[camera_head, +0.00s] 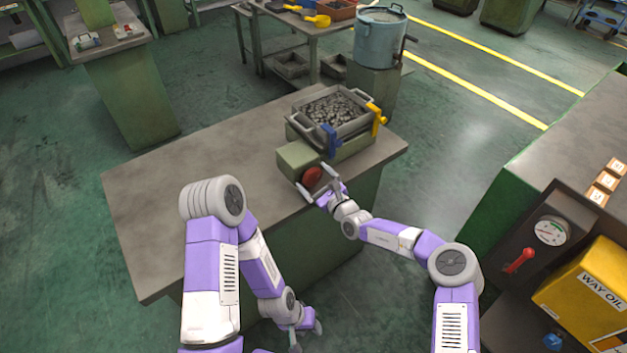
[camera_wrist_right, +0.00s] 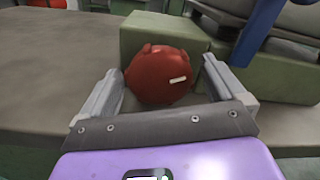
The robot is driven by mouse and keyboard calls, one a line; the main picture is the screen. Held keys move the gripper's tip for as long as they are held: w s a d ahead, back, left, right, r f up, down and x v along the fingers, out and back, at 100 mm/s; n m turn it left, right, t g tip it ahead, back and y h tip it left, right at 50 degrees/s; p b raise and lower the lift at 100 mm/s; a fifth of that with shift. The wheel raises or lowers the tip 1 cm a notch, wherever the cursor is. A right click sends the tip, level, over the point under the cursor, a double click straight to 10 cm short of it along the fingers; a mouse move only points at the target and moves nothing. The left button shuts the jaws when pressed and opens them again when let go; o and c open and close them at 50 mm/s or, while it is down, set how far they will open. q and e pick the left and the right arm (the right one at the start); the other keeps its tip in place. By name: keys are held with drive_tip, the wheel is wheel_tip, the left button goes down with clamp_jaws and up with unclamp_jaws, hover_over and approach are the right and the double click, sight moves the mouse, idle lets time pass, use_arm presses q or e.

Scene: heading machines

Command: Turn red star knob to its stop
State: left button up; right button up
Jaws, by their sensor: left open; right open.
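The red star knob (camera_head: 312,177) sits on the front face of a green block (camera_head: 296,158) on the bench. In the right wrist view the knob (camera_wrist_right: 161,76) shows rounded lobes and a short pale mark on its right side. My right gripper (camera_head: 318,185) is open at the knob, and its fingers (camera_wrist_right: 164,88) stand one on each side of it. A gap shows beside the right finger; contact on the left is hard to tell. My left gripper (camera_head: 306,335) is open and low in front of the bench, away from the knob.
A grey tray of dark metal pieces (camera_head: 337,108) stands behind the knob, with a blue clamp (camera_head: 329,139) and a yellow clamp (camera_head: 376,118). The bench top (camera_head: 190,165) is clear on the left. A machine with a gauge (camera_head: 551,231) stands at right.

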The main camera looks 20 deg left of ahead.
drive_tip(key=shift+w+a, duration=0.2)
drive_tip(key=shift+c, duration=0.3)
drive_tip(key=c, duration=1)
